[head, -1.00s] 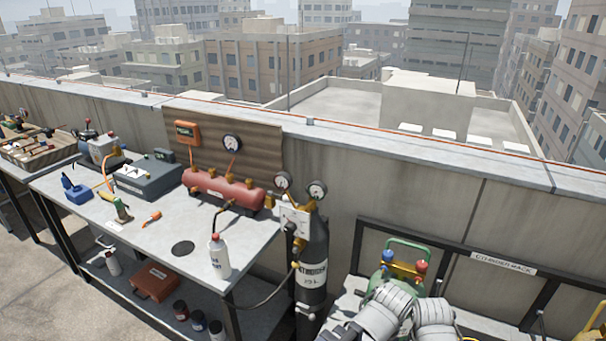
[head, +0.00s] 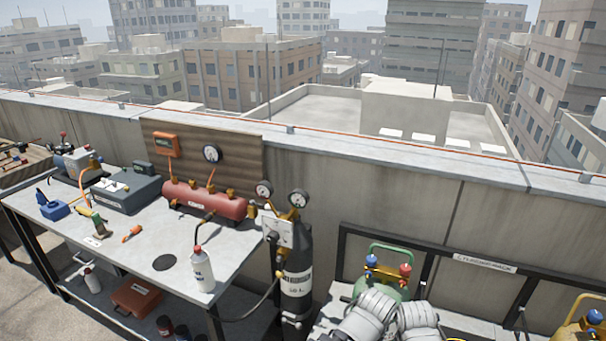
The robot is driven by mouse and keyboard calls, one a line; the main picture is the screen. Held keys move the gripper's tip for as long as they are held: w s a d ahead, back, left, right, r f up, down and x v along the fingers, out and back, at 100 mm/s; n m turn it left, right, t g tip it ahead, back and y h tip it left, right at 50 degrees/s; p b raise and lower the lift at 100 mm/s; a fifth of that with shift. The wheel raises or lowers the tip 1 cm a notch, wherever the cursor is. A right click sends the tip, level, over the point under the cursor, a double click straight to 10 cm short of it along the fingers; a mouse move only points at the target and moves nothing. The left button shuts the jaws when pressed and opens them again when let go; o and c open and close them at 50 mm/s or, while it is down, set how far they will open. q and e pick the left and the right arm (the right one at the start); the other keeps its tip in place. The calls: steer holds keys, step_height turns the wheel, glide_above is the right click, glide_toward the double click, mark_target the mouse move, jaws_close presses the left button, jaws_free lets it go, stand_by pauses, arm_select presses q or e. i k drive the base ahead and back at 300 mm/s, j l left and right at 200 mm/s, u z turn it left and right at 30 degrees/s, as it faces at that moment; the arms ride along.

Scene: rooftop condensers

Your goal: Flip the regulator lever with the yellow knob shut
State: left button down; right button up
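A regulator with two round gauges (head: 281,193) sits on top of a dark gas cylinder (head: 297,262) at the right end of the bench. Brass-coloured fittings (head: 298,214) show between and below the gauges. A pale plate (head: 279,232) is mounted at the regulator's left. The lever with the yellow knob is too small to make out for certain, so its position cannot be told. Neither of my grippers can be identified in the head view.
The grey bench (head: 130,262) holds a red manifold tank (head: 205,200) and a white bottle (head: 202,270). A hose (head: 243,318) hangs beside the cylinder. Grey ribbed bundles (head: 368,320) and a green cylinder (head: 383,287) stand to the right. A concrete parapet (head: 380,195) runs behind.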

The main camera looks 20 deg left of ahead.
mark_target(279, 274)
steer(key=j+z, duration=0.15)
steer(key=j, duration=0.4)
steer(key=k+j+z, duration=0.1)
steer(key=j, duration=0.45)
steer(key=k+j+z, duration=0.15)
steer(key=j, duration=0.4)
steer(key=k+j+z, duration=0.15)
steer(key=j, duration=0.4)
steer(key=k+j+z, duration=0.1)
steer(key=k+j, duration=0.15)
steer(key=j, duration=0.25)
steer(key=k+j+z, duration=0.15)
steer(key=j, duration=0.35)
steer(key=k+j+z, duration=0.1)
steer(key=k+j, duration=0.15)
steer(key=j, duration=0.25)
steer(key=k+j+z, duration=0.15)
steer(key=j, duration=0.3)
steer(key=k, duration=0.1)
